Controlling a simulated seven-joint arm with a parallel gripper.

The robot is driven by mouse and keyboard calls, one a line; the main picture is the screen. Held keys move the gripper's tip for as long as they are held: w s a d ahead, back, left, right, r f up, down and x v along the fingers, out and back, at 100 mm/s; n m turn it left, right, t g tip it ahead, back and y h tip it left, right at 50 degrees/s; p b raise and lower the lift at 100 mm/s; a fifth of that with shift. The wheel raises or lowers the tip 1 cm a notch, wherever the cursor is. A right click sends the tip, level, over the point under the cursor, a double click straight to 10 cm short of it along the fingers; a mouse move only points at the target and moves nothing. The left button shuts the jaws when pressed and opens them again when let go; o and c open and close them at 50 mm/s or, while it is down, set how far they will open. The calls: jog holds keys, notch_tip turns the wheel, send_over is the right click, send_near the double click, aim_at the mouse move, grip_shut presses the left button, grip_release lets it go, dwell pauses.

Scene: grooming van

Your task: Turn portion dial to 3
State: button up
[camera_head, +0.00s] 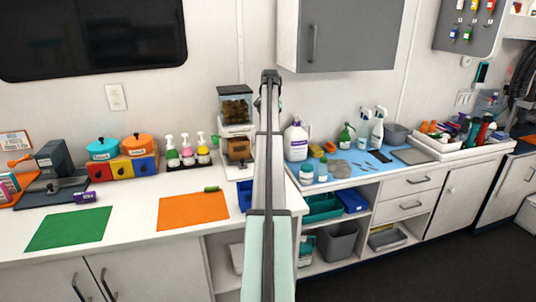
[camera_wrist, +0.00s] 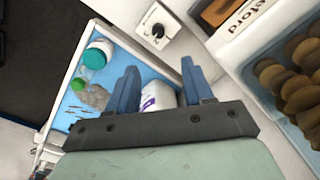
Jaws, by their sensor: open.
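The treat dispenser (camera_head: 235,105) stands on the counter just left of my arm in the head view, with a clear hopper of brown treats over a white base. In the wrist view its treats (camera_wrist: 288,92) fill the right side, beside a white edge with partly readable lettering. A small dial (camera_wrist: 158,31) with a dark knob sits on a white surface at the top of the wrist view; its setting is too small to read. My gripper (camera_wrist: 159,68) is open and empty, its blue fingers apart, below the dial in that picture. In the head view my gripper (camera_head: 270,78) is seen end-on, its fingers unclear.
A white jug (camera_head: 296,141) stands right of my arm; it also shows between my fingers in the wrist view (camera_wrist: 158,97). A blue mat (camera_head: 345,166) holds bottles and tools. An orange mat (camera_head: 193,213) and green mat (camera_head: 68,229) lie left. A grey cabinet (camera_head: 350,35) hangs above.

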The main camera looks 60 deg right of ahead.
jog(key=shift+n, duration=0.4)
jog(key=f, duration=1.4)
jog(key=shift+w+a, duration=0.1)
jog(key=shift+a, duration=0.15)
jog(key=shift+c, duration=0.2)
grip_shut()
